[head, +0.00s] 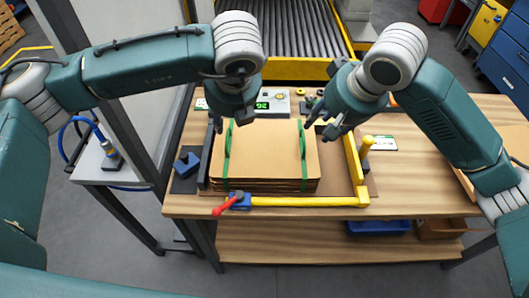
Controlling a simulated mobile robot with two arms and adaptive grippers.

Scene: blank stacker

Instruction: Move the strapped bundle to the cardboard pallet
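The strapped bundle (265,152) is a flat stack of brown cardboard sheets with two green straps, each standing up as a loop on top. It lies on the wooden table inside a yellow and dark frame. My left gripper (233,123) points down at the bundle's far left edge, by the left strap; its fingers look spread. My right gripper (319,128) is by the far right corner, near the right strap, with its fingers apart. Neither visibly holds a strap. A brown cardboard piece (517,142) shows at the right table edge, partly behind my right arm; I cannot tell if it is the pallet.
The yellow frame (310,201) borders the bundle's front and right, with a red-handled blue clamp (236,202) at front left. A scale with a green display (262,105) stands behind. A roller conveyor (290,40) lies beyond. The table right of the frame (425,180) is mostly clear.

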